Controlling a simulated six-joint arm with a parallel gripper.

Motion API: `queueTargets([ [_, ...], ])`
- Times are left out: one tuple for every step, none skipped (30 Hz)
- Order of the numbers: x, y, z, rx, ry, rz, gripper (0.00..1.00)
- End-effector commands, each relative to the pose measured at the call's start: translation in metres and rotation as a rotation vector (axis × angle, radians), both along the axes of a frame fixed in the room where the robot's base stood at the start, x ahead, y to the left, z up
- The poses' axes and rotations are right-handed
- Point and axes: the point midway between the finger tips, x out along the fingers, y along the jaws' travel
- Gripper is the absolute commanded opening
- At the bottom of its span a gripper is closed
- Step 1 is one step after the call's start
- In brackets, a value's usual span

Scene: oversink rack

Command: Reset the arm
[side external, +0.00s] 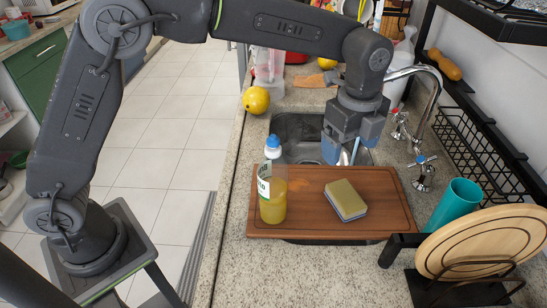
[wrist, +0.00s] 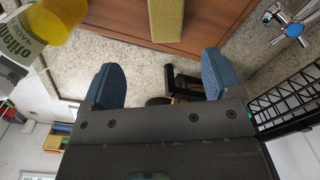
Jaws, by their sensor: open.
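My gripper (side external: 340,148) hangs from my arm above the sink, just behind the back edge of the brown cutting board. Its blue fingers stand apart with nothing between them, and they also show in the wrist view (wrist: 165,82).
A bottle of yellow liquid with a blue cap (side external: 273,190) stands on the cutting board (side external: 300,228), next to a yellow-and-grey sponge (side external: 346,200). A curved tap (side external: 428,100), teal cup (side external: 455,203) and black wire rack (side external: 470,150) stand on the right. A yellow fruit (side external: 256,100) sits left of the sink (side external: 297,128).

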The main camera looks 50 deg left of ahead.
Motion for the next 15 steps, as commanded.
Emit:
queueTargets([
  [-0.006,0.016,0.015,-0.01,-0.02,0.085,0.84],
  [-0.01,0.026,0.022,-0.015,-0.031,0.145,0.84],
  [-0.017,0.04,0.032,-0.025,-0.047,0.234,0.84],
  [-0.023,0.05,0.04,-0.032,-0.058,0.305,0.84],
  [-0.03,0.061,0.046,-0.04,-0.071,0.377,0.84],
  [-0.039,0.074,0.054,-0.052,-0.085,0.468,0.84],
  [-0.046,0.084,0.059,-0.06,-0.096,0.535,0.84],
  [-0.053,0.092,0.063,-0.07,-0.106,0.596,0.84],
  [-0.062,0.102,0.067,-0.082,-0.119,0.674,0.84],
  [-0.069,0.109,0.071,-0.092,-0.128,0.728,0.84],
  [-0.076,0.116,0.073,-0.101,-0.136,0.779,0.84],
  [-0.085,0.123,0.077,-0.116,-0.149,0.845,0.84],
  [-0.092,0.129,0.079,-0.127,-0.158,0.891,0.84],
  [-0.1,0.135,0.081,-0.14,-0.168,0.938,0.84],
  [-0.11,0.142,0.083,-0.157,-0.18,1.0,0.84],
])
